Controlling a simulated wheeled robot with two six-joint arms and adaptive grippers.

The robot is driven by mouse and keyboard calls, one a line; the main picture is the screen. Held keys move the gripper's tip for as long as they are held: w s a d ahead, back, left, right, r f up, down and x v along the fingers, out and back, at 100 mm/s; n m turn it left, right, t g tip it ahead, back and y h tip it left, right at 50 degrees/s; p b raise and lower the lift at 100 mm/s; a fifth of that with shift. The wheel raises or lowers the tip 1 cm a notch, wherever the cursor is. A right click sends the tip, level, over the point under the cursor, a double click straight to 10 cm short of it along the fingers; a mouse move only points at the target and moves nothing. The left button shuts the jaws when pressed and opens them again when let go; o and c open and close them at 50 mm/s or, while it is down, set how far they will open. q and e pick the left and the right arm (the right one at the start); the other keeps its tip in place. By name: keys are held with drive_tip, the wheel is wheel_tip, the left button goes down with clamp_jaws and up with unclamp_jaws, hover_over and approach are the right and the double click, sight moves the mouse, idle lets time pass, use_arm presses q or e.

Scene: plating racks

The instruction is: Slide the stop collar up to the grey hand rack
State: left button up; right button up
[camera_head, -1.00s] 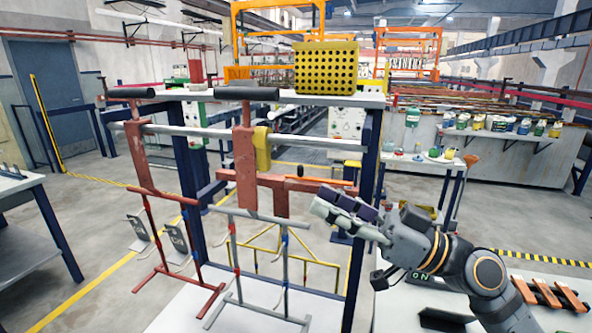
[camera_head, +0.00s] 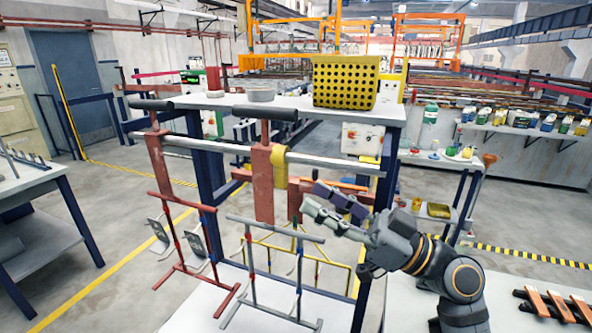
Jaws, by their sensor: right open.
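The yellow stop collar (camera_head: 279,166) sits around the grey horizontal bar (camera_head: 325,163). It is close against the right side of a reddish hanger plate (camera_head: 262,185); I cannot tell whether they touch. The grey hand rack (camera_head: 272,229) shows below as a thin grey frame; how it joins the hanger above is unclear. My right gripper (camera_head: 311,197) comes in from the right, its light and dark fingers apart and empty. Its tips are in the picture just below and right of the collar, apart from it. My left gripper is not in view.
A red rack (camera_head: 182,204) hangs to the left. A dark blue post (camera_head: 386,182) stands right of the collar. The bar looks clear between collar and post.

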sight(287, 181)
drive_tip(key=p+x, duration=0.2)
drive_tip(key=x, duration=0.1)
drive_tip(key=shift+w+a+r, duration=0.1)
drive_tip(key=shift+w+r, duration=0.1)
drive_tip(key=shift+r, duration=0.1)
drive_tip(key=shift+w+a+r+p, duration=0.15)
drive_tip(key=shift+a+p, duration=0.1)
drive_tip(key=shift+a, duration=0.2)
drive_tip(key=shift+w+a+f+p, duration=0.1)
drive_tip(key=shift+w+a+p, duration=0.1)
drive_tip(key=shift+a, duration=0.25)
drive_tip(key=shift+c, duration=0.4)
clamp_jaws()
